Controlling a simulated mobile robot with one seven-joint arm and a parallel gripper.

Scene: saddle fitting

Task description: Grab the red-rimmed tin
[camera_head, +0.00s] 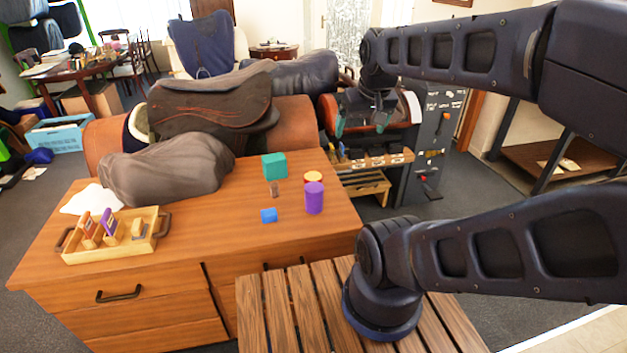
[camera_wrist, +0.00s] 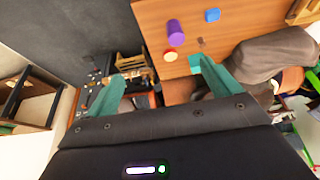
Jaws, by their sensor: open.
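The red-rimmed tin (camera_head: 313,176) is low and round with a yellow top. It stands on the wooden cabinet top, right behind a purple cylinder (camera_head: 314,199) that hides part of its side. In the wrist view the tin (camera_wrist: 170,55) shows beside the purple cylinder (camera_wrist: 175,31), ahead of the fingers. My gripper (camera_head: 360,124) is open and empty, with teal fingers pointing down. It is raised behind and to the right of the tin, past the cabinet's far right edge. The gripper (camera_wrist: 157,70) also shows in the wrist view.
A teal block (camera_head: 274,165), a small brown piece (camera_head: 274,189) and a blue block (camera_head: 269,215) stand left of the tin. A wooden tray (camera_head: 112,252) and a grey draped form (camera_head: 165,168) fill the cabinet's left. A dark tool stand (camera_head: 432,150) is behind right.

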